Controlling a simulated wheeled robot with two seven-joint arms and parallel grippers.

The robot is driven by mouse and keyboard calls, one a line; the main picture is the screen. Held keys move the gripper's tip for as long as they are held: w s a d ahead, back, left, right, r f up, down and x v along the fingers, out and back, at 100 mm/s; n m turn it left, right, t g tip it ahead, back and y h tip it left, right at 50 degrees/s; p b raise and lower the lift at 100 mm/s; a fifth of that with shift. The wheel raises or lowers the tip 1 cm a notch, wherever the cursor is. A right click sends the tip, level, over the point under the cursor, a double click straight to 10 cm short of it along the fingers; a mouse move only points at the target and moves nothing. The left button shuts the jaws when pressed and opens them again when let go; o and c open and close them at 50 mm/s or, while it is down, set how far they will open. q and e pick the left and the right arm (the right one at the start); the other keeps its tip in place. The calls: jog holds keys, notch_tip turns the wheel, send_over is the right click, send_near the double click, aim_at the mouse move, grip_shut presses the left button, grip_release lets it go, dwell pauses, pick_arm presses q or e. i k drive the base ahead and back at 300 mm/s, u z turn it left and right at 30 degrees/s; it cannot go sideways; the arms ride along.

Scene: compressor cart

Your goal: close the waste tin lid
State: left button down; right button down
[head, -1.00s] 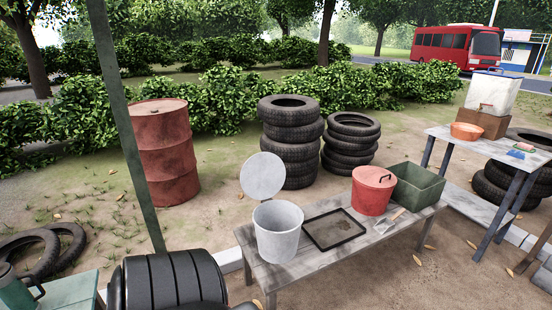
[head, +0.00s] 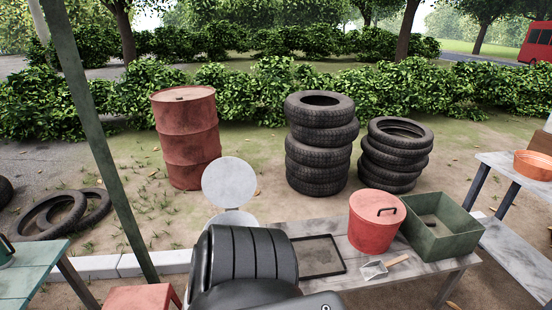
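The grey waste tin (head: 232,217) stands on the wooden bench (head: 440,267). Its round pale grey lid (head: 229,183) is open and stands up at the back of the rim. Only the upper rim area of the tin shows; a black ribbed part, which seems to be of my own arm, hides the rest. Neither of my grippers is in view, so I cannot see whether they are open or shut.
On the bench, right of the tin, are a dark shallow tray (head: 342,262), a small scoop (head: 374,269), a red lidded bucket (head: 375,238) and a green box (head: 462,246). Stacked tyres (head: 318,160) and a red drum (head: 187,150) stand behind. A green table (head: 30,262) is at left.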

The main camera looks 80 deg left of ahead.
aim_at(229, 182)
jog(key=i, duration=1.65)
jog(key=u, duration=3.55)
